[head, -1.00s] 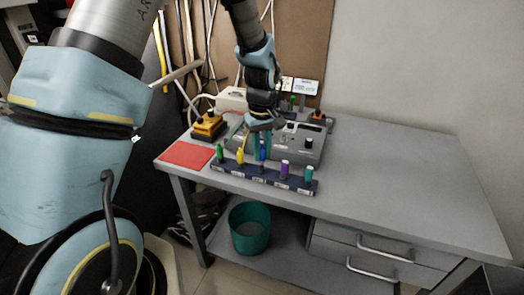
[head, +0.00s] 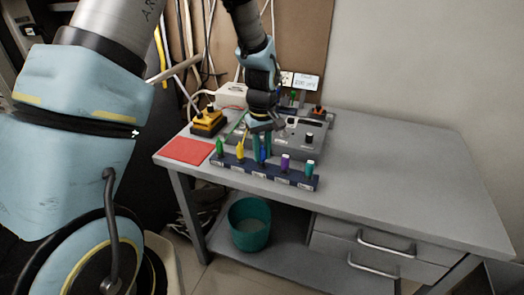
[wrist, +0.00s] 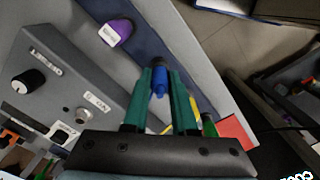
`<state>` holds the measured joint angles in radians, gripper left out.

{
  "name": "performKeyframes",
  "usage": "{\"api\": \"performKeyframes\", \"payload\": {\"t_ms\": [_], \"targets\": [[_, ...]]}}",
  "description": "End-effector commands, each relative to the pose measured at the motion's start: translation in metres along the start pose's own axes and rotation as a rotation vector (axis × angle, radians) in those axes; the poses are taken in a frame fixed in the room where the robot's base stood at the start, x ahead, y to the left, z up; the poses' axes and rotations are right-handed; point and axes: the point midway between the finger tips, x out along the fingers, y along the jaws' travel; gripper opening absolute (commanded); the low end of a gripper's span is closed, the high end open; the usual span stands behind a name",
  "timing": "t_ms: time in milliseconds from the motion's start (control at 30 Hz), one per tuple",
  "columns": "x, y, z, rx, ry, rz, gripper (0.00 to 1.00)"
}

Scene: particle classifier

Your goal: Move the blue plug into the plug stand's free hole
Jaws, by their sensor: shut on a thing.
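The blue plug (head: 263,156) is upright between the green fingers of my gripper (head: 262,147), at the middle of the dark blue plug stand (head: 232,173). The wrist view shows the blue plug (wrist: 159,82) between the fingertips of my gripper (wrist: 160,92), which is shut on it. The plug's lower end is at the stand's middle position. I cannot tell how deep it sits, and its hole is hidden. In the stand are a green plug (head: 220,146) and a yellow plug (head: 240,150) to the left, and a purple plug (head: 285,163) and a teal plug (head: 309,169) to the right.
A grey device with knobs (head: 306,137) stands close behind the stand. A red mat (head: 187,150) lies to its left, with a yellow box (head: 208,123) behind it. The right of the grey table (head: 410,175) is clear. A teal bin (head: 250,224) stands below.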

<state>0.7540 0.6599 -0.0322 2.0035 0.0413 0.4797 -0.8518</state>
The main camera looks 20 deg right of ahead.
Motion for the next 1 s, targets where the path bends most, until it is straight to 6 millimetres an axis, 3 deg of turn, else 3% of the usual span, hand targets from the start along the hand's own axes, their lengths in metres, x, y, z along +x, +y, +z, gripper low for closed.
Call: {"api": "performKeyframes", "payload": {"t_ms": [300,333,600,867,1000], "targets": [[0.008,0.000,0.000,0.000,0.000,0.000,0.00],[0.007,0.000,0.000,0.000,0.001,0.001,0.29],[0.007,0.000,0.000,0.000,0.000,0.000,0.59],[0.006,0.000,0.000,0.000,0.001,0.000,0.60],[-0.003,0.001,-0.001,0.000,0.003,0.003,0.60]]}}
